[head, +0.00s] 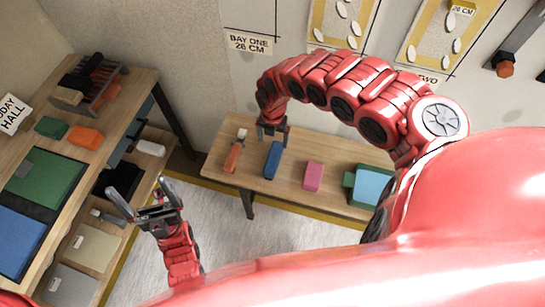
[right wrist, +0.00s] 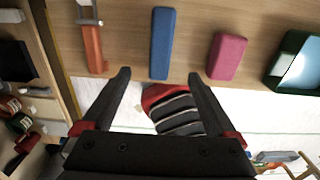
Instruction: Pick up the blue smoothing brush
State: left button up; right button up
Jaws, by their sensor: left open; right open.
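The blue smoothing brush (head: 273,161) lies on the wooden table by the wall, between an orange-handled tool (head: 232,157) and a pink block (head: 313,176). My right gripper (head: 272,130) is open near the far end of the blue brush in the head view. In the right wrist view the blue brush (right wrist: 162,43) lies beyond the open fingertips of my right gripper (right wrist: 159,75), roughly lined up with the gap between them. Nothing is between the fingers. My left gripper (head: 146,192) is open and empty, above the floor beside the left shelf unit.
A green tray with a light blue inside (head: 349,181) stands at the table's right end. The left shelf unit (head: 135,88) holds green and blue sheets, a rack and orange and green blocks. Bare tabletop separates the tools on the table.

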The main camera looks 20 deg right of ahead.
jog(key=f+b, duration=0.3)
jog(key=f, duration=0.1)
jog(key=f+b, duration=0.3)
jog(key=f, duration=0.1)
jog(key=shift+s+a+f, duration=0.1)
jog(key=shift+a+f, duration=0.1)
notch_tip(320, 180, down, 2)
jog(key=shift+f, duration=0.15)
jog(key=shift+w+d+f, duration=0.1)
jog(key=shift+d+f, duration=0.05)
jog(key=shift+f, duration=1.25)
jog(key=shift+w+d+f, duration=0.1)
jog(key=shift+f, duration=1.25)
jog(key=shift+d+f, duration=0.15)
jog(key=shift+f, duration=0.2)
grip_shut()
